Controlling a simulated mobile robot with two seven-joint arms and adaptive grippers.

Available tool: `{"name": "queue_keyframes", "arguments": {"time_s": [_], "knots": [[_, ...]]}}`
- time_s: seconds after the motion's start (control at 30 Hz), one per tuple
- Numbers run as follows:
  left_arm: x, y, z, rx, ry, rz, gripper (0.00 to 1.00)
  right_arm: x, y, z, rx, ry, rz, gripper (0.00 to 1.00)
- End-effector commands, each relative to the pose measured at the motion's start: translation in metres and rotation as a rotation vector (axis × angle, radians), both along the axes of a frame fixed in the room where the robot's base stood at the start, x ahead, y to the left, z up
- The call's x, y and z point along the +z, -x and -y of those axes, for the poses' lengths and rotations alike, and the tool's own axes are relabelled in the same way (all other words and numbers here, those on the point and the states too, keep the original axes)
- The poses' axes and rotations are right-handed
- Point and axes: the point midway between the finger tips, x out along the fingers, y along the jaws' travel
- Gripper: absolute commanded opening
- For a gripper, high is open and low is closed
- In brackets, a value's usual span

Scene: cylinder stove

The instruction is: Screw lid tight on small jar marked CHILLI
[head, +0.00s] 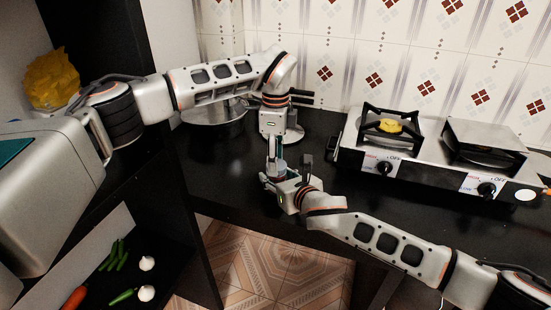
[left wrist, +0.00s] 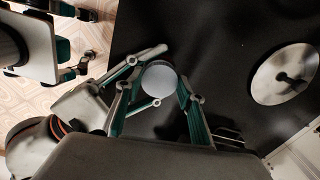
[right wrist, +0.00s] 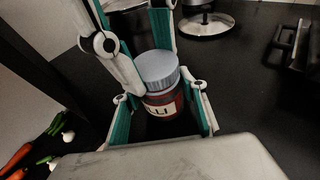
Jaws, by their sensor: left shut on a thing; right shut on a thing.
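The small jar (right wrist: 160,104) stands upright in the right wrist view, with reddish contents and a pale label whose visible letters end in "LLI". A grey round lid (right wrist: 157,68) sits on its top; how tight it is cannot be told. My right gripper (right wrist: 165,112) is shut on the jar's body from the side. My left gripper (left wrist: 160,80) comes down from above and is shut on the lid, which shows as a pale disc between its fingers. In the head view the two grippers meet over the counter, left (head: 273,152) above right (head: 277,180), largely hiding the jar.
The black counter (head: 228,165) is clear to the left of the grippers. A two-burner stove (head: 425,160) stands at the right. A silver pan or lid (head: 212,112) lies at the back under my left arm. A dark shelf with vegetables (head: 122,297) is at lower left.

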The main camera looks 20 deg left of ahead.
Motion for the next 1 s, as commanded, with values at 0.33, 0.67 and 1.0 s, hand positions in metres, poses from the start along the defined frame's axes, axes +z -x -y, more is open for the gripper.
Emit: {"name": "queue_keyframes", "arguments": {"time_s": [0.33,0.67,1.0], "knots": [[0.0015,-0.0021,0.0004,-0.528,0.000,0.002,0.31,-0.0010,-0.0001,0.0005,-0.001,0.002,-0.001,0.00],[0.0009,-0.0033,0.0015,-1.164,-0.001,0.001,0.31,-0.0012,-0.0001,0.0006,-0.001,0.002,-0.001,0.00],[0.0011,-0.0035,0.0038,-1.814,-0.002,0.002,0.31,-0.0013,-0.0002,0.0008,-0.001,0.002,-0.001,0.00]]}}
